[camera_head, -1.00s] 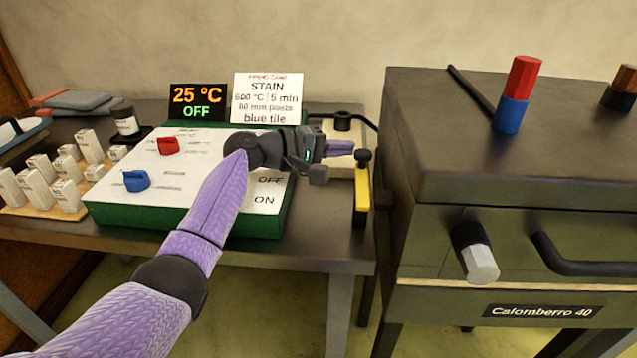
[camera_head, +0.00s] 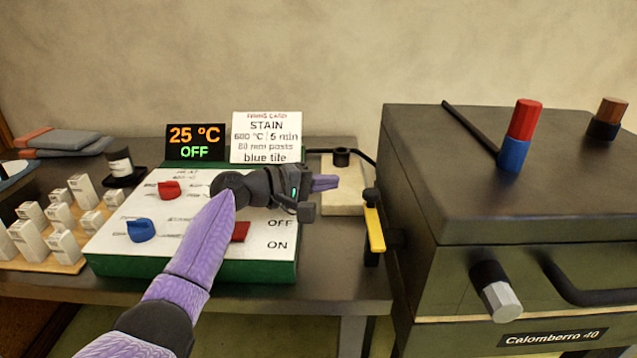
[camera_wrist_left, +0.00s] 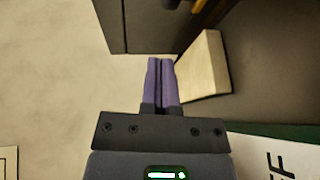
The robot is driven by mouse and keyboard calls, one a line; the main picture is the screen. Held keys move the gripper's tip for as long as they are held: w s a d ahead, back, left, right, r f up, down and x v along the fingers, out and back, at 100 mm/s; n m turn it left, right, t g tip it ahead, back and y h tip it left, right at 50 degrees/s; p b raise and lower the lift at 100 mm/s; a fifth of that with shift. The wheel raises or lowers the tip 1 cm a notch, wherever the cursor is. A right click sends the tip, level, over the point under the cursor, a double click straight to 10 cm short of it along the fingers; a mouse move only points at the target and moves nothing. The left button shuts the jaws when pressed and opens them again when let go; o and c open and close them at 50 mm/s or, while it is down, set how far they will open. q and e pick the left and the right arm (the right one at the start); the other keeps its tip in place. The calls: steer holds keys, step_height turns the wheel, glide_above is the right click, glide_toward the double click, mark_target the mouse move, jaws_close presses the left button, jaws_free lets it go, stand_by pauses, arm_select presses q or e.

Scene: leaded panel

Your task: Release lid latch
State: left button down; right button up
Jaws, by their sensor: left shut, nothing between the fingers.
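A dark kiln (camera_head: 450,165) stands at the right, its lid down. A yellow lever with a black knob (camera_head: 375,228), which looks like the lid latch, stands roughly upright at the kiln's left side. My left gripper (camera_head: 325,183) is shut and empty, just left of the lever's knob and apart from it. In the left wrist view its purple fingers (camera_wrist_left: 160,80) lie together with nothing between them. A grey hexagonal knob (camera_head: 497,292) and a dark bar handle (camera_head: 590,285) are on the kiln front. My right gripper is out of view.
A green-edged control panel (camera_head: 195,262) with a red switch (camera_head: 240,232) lies under my left arm. A pale block (camera_head: 340,200) is behind the gripper. A red-and-blue post (camera_head: 517,135) stands on the lid. White blocks (camera_head: 60,246) sit at far left.

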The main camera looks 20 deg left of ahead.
arm_select(q)
steer(key=a, duration=0.3)
steer(key=s+a+r, duration=0.1)
steer(key=a, duration=0.4)
steer(key=shift+s+a+r, duration=0.25)
steer(key=shift+s+a, duration=0.05)
steer(key=shift+s, duration=0.1)
steer(key=shift+s+a+r, duration=0.1)
steer(key=shift+a, duration=0.25)
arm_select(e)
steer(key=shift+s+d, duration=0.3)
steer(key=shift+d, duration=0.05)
arm_select(q)
steer(key=shift+s, duration=0.1)
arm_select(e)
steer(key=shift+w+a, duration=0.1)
